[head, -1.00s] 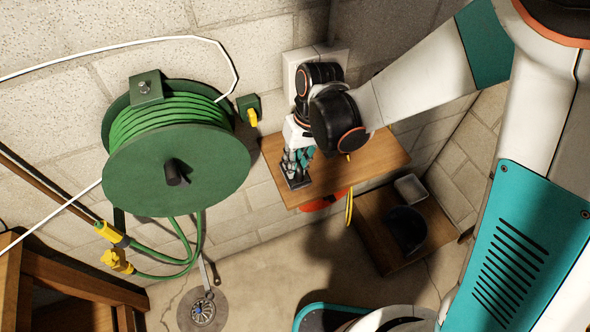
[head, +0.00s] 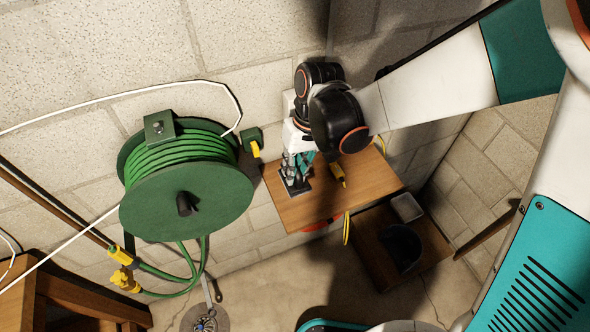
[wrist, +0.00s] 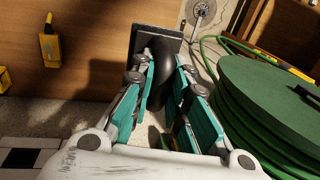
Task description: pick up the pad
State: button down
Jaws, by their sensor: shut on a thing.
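The pad is a flat dark plate with a curved black handle. In the wrist view the pad (wrist: 156,40) lies just beyond my fingertips, and its handle runs back between the fingers. My gripper (wrist: 161,68) is shut on that handle, with teal-and-grey fingers on either side. In the head view my gripper (head: 298,162) points down over the left end of a wooden shelf (head: 325,205), with the pad (head: 296,186) below it. I cannot tell whether the pad touches the shelf or hangs above it.
A green hose reel (head: 185,200) stands close on the left, on the block wall. A yellow-and-black tool (head: 338,174) lies on the shelf to the right of my gripper. A lower wooden surface (head: 425,250) holds a dark bowl-like thing (head: 401,250) and a pale container (head: 407,208).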

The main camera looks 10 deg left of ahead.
notch_tip(320, 180, up, 10)
jog(key=p, duration=0.5)
jog(key=shift+s+r+p, duration=0.1)
jog(key=shift+p, duration=0.25)
